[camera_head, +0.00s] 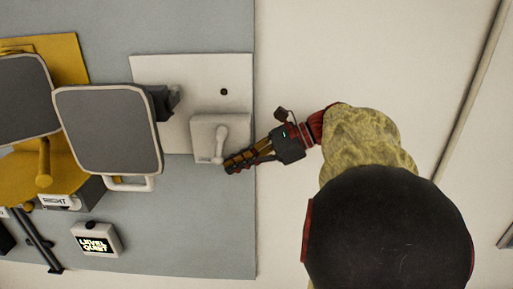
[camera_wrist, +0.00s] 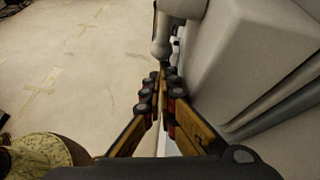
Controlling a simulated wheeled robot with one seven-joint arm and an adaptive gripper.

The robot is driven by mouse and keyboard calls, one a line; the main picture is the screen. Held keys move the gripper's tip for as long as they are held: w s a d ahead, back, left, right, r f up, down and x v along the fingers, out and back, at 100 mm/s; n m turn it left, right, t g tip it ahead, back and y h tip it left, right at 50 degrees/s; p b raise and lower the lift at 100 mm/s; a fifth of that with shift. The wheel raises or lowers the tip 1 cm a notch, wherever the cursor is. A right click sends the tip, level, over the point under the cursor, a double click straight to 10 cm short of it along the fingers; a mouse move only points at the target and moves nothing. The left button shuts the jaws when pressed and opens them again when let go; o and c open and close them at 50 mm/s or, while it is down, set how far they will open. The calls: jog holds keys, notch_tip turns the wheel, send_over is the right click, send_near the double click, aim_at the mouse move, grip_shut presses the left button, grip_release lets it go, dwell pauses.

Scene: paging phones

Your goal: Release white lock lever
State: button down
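The white lock lever (camera_head: 220,142) is a short rounded handle on a white box (camera_head: 202,130) fixed to a pale panel in the head view. In the wrist view the lever (camera_wrist: 161,40) hangs just beyond my fingertips, at the top centre. My gripper (camera_head: 230,166) is at the lower right of the lever, its tips close to the lever's lower end; I cannot tell whether they touch. In the wrist view the fingers of my gripper (camera_wrist: 163,76) come together at the tips, with nothing visible between them.
A grey screen with a white frame (camera_head: 107,130) stands left of the panel (camera_head: 175,75). The pale surface (camera_head: 350,50) above my arm is clear.

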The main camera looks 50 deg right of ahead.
jog(key=shift+r, duration=0.1)
dwell(0.3)
jog(key=shift+r+p, duration=0.75)
jog(key=shift+p, duration=0.2)
jog(key=v, duration=1.2)
